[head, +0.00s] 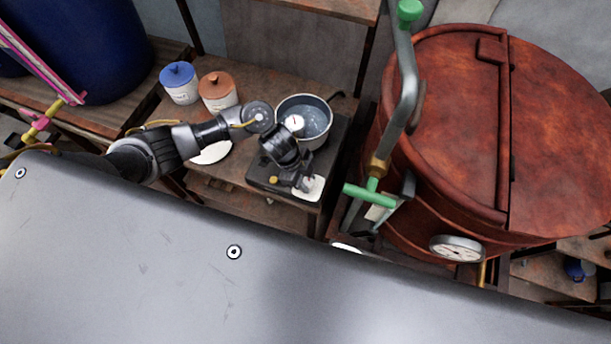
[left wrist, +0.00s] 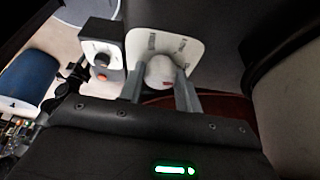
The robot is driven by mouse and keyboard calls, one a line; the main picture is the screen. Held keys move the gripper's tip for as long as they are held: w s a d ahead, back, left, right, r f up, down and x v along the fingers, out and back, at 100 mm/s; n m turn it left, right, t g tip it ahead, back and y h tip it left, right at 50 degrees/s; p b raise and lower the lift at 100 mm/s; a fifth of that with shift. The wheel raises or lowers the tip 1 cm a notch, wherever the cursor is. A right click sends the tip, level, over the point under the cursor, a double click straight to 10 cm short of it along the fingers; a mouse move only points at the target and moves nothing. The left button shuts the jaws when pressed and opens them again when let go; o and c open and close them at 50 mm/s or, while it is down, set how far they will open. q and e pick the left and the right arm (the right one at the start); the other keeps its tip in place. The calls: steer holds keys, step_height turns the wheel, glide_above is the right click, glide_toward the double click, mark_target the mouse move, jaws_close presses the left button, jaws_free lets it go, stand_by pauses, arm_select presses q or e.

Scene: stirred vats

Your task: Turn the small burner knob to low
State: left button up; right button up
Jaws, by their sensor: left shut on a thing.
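The small burner (head: 262,178) is a dark box on the wooden shelf, with a metal pot (head: 318,108) on top. Its white knob plate (head: 315,190) shows at the front right. In the left wrist view, the pale round knob (left wrist: 160,70) has a red mark at its lower edge and sits on the white plate (left wrist: 185,45). The plate's printed words are too small to read. My left gripper (head: 304,183) is at the plate, its two fingers (left wrist: 161,82) on either side of the knob, shut on it. My right gripper is not in view.
A large red-brown vat (head: 445,130) with a pipe and green-handled valve (head: 370,196) stands close to the right of the burner. Blue-lidded (head: 179,84) and brown-lidded jars (head: 218,92) stand behind my left arm. A box with a black knob (left wrist: 101,60) shows in the wrist view.

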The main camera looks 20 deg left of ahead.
arm_select(q)
steer(key=n+p, duration=0.1)
steer(key=p, duration=0.1)
steer(key=n+t+p, duration=0.1)
steer(key=n, duration=0.1)
steer(key=n+t+p, duration=0.1)
steer(key=n+p, duration=0.1)
steer(key=shift+s+r+p, duration=0.25)
steer(key=shift+p, duration=0.1)
steer(key=n+y+p, duration=0.1)
steer(key=n, duration=0.1)
steer(key=shift+d+f+n+t, duration=0.1)
steer(key=shift+n+t, duration=0.3)
steer(key=shift+f+n+t+y+p, duration=0.1)
steer(key=shift+n+t+y+p, duration=0.2)
steer(key=shift+n+p, duration=0.55)
steer(key=shift+n, duration=0.25)
steer(key=o, duration=1)
